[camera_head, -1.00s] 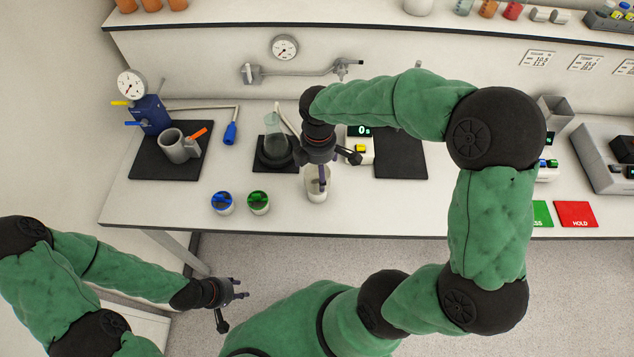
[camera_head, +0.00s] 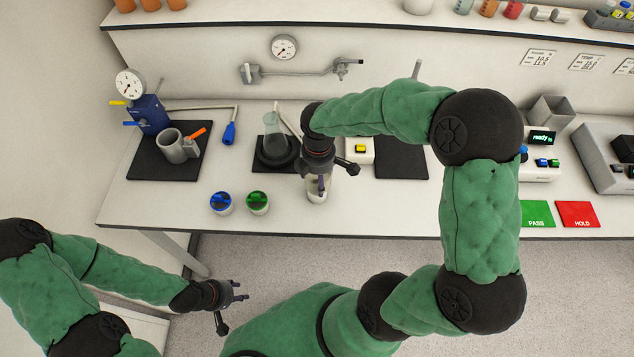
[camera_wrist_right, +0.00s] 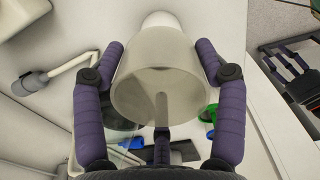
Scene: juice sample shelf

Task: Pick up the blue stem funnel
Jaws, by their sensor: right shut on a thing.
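My right gripper (camera_head: 321,184) is shut on a pale grey, open-topped vessel near the front of the bench. My left gripper (camera_head: 239,290) is open and empty in front of the bench.
A conical flask (camera_head: 274,135) stands behind the held vessel. A blue gauge device (camera_head: 150,114) and a grey mug (camera_head: 178,147) are at the left. A green PASS mat (camera_head: 537,213) and red HOLD mat (camera_head: 578,214) lie right. The bench front between them is mostly clear.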

